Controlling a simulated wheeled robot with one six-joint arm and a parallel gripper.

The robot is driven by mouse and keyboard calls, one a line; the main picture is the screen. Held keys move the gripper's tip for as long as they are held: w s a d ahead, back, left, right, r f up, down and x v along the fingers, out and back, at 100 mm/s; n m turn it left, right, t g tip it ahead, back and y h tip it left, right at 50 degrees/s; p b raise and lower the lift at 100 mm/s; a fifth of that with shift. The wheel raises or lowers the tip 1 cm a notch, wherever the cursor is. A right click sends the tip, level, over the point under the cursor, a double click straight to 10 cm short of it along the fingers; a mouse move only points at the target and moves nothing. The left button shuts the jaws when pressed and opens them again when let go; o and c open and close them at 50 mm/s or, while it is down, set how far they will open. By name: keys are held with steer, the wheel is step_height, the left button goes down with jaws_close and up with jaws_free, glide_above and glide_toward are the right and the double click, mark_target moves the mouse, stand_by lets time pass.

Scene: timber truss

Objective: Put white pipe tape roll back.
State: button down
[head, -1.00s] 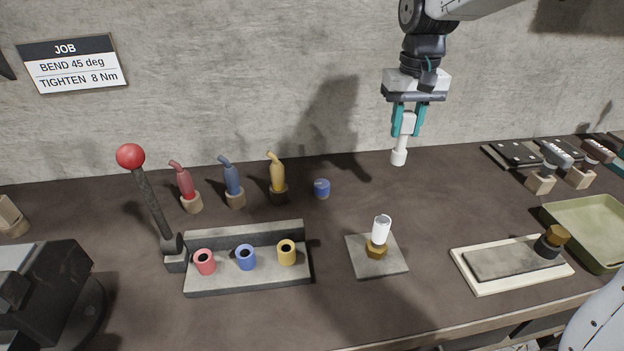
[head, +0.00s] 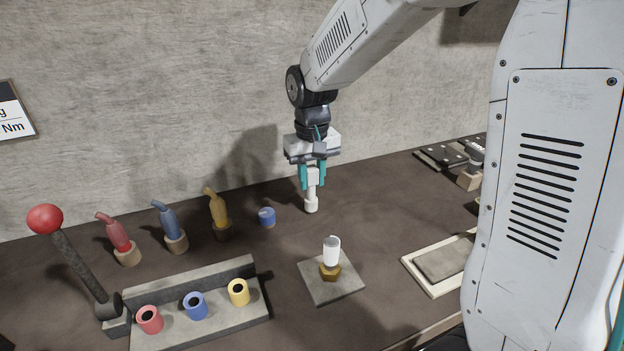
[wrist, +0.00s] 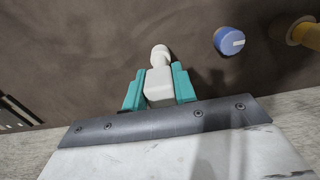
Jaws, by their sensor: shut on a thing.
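My gripper (head: 313,178) has teal fingers and points down over the back of the bench. It is shut on a white piece (head: 311,204) with a blocky top and a narrower round end, which I take for the white pipe tape roll. In the wrist view, the piece (wrist: 160,62) sits between both fingers (wrist: 158,88), its round end pointing away. I cannot tell whether it touches the bench. A white cylinder (head: 331,250) stands on a brass hex fitting (head: 330,271) on a grey plate (head: 345,290), in front of the gripper.
A small blue cylinder (head: 267,217) stands left of the held piece. Red (head: 114,232), blue (head: 168,222) and yellow (head: 218,208) bent tools are further left. A grey rack (head: 235,318) holds coloured sleeves. A flat tray (head: 411,270) is right. Bare bench surrounds the gripper.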

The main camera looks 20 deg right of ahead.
steer(key=shift+f, duration=0.4)
steer(key=c, duration=1.1)
jaws_free()
steer(key=shift+f, duration=0.1)
